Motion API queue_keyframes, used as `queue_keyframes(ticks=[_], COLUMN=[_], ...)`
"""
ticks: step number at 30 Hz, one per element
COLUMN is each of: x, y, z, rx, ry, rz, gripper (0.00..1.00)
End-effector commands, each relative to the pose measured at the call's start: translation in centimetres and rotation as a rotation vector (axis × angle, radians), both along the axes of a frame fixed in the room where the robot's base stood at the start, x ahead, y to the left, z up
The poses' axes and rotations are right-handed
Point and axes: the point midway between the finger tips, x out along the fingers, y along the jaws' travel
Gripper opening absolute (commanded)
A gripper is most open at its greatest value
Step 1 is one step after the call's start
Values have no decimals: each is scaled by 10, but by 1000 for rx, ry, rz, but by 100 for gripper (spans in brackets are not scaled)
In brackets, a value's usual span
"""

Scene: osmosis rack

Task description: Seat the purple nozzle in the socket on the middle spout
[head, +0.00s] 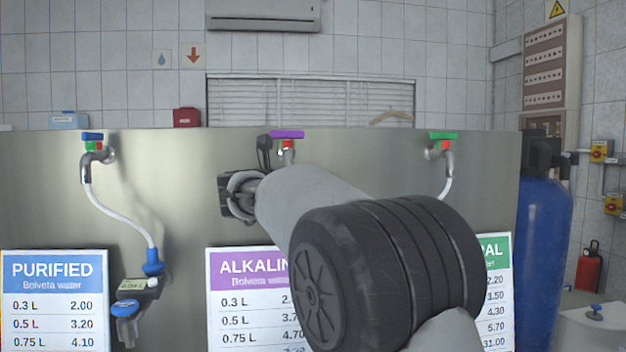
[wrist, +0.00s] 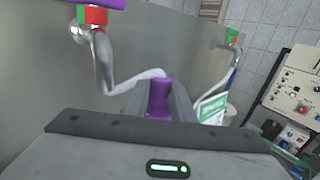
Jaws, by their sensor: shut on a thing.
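The purple nozzle (wrist: 158,100) is held between the two fingers of my gripper (wrist: 160,86), which is shut on it. A white hose (wrist: 137,82) runs from the middle spout (wrist: 101,62) toward the nozzle's far end. There my gripper (head: 238,195) shows only in part, below and left of that handle, and the purple nozzle is hidden. I cannot make out the socket in either view.
The left spout (head: 97,155) has a white hose ending in a blue nozzle (head: 153,262). The right spout (head: 446,155) has a green handle and a hose. Price signs (head: 54,285) stand in front of the panel. A blue tank (head: 543,235) stands at the right.

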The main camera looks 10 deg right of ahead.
Motion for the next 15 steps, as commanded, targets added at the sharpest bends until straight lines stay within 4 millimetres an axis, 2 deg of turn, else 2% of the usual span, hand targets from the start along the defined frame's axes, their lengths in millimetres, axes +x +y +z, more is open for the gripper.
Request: queue_keyframes(ticks=[15], x=[23], y=[-29], z=[1], rx=[-1], ry=[1], rz=[-2], gripper=[0])
